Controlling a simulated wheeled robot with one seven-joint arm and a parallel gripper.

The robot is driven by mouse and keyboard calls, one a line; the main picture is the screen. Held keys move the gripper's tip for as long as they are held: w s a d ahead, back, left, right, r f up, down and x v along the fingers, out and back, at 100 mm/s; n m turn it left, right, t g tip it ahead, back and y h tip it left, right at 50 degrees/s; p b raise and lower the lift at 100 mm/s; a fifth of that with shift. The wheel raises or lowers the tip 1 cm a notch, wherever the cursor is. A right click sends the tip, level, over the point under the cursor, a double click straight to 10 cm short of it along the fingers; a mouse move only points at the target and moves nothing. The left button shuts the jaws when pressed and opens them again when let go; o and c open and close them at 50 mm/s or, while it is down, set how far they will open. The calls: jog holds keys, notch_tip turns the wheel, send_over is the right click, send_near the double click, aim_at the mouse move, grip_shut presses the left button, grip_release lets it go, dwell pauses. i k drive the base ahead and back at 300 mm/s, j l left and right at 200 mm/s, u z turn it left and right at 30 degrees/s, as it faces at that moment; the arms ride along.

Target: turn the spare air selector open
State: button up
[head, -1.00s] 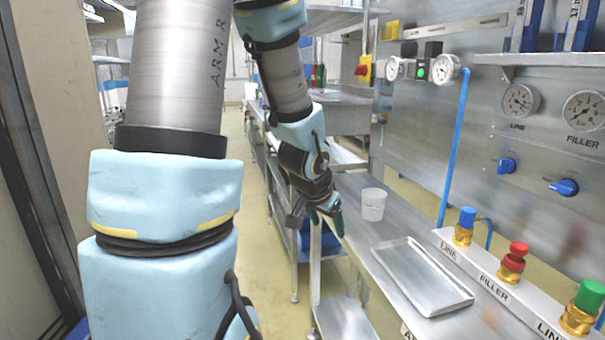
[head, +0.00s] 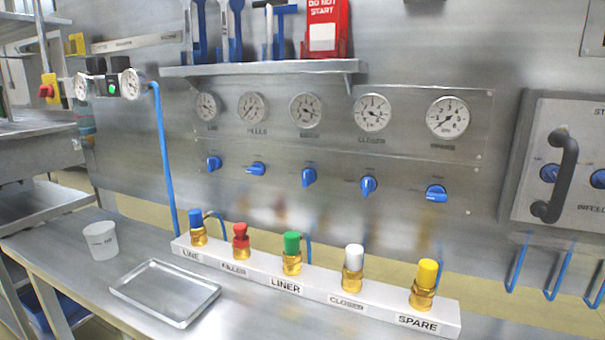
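The spare air selector (head: 437,193) is the blue knob at the right end of the row on the steel panel, below the gauge labelled spare (head: 447,118). Its handle looks roughly horizontal, tilted slightly. The other selectors are the line knob (head: 214,162), the filler knob (head: 257,168), the liner knob (head: 309,177) and the closer knob (head: 369,186). The line, liner and closer handles look closer to upright; the filler handle looks roughly horizontal. My gripper is outside the current head view.
A white rail (head: 340,291) with colour-capped brass fittings, including the yellow spare one (head: 425,286), stands on the bench below the knobs. A metal tray (head: 166,292) and a white cup (head: 101,240) are at left. A handled box (head: 565,175) is right of the panel.

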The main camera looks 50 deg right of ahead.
aim_at(436, 194)
jog(key=z, duration=1.7)
jog(key=k+j+z, duration=0.25)
jog(key=j+z, duration=0.15)
jog(key=k+j+z, duration=0.35)
jog(key=i+l, duration=0.05)
jog(key=i, duration=0.05)
